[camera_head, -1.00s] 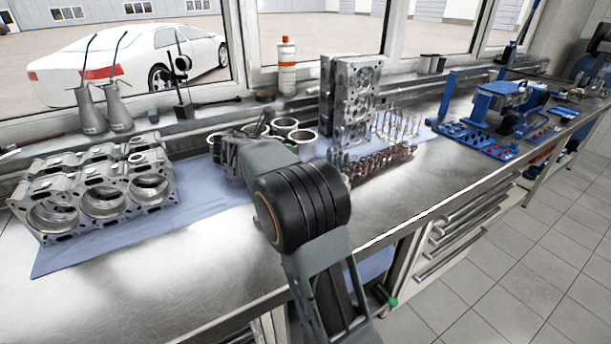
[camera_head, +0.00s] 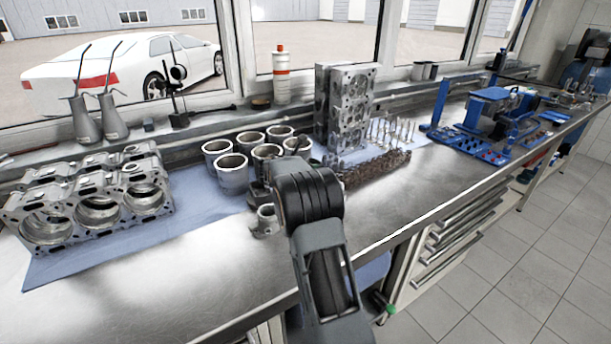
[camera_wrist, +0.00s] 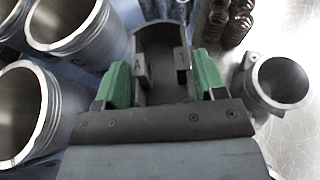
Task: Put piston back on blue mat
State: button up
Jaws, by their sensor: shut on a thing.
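My gripper (camera_wrist: 160,80), with green finger pads, is shut on a dark grey hollow piece with a curved rim (camera_wrist: 160,38). It looks like the piston, though the palm hides much of it. In the head view my own arm hides most of the gripper, which is beside the cylinder liners. The blue mat (camera_head: 120,236) runs along the bench under the engine block and liners. A small grey hollow part with a side lug (camera_wrist: 277,84) stands on bare metal to the right of my gripper. It also shows in the head view (camera_head: 265,221), left of my arm.
Several cylinder liners (camera_head: 232,174) stand on the mat close to the gripper. The engine block (camera_head: 95,205) is at left. A cylinder head (camera_head: 347,100) stands upright behind, with a camshaft (camera_head: 375,168) before it. Bare bench is free in front of the mat.

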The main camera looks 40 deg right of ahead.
jog(key=shift+d+f, duration=0.15)
jog(key=shift+f, duration=1.45)
jog(key=shift+f, duration=0.15)
jog(key=o, duration=1.4)
jog(key=v, duration=1.2)
jog(key=shift+b, duration=0.35)
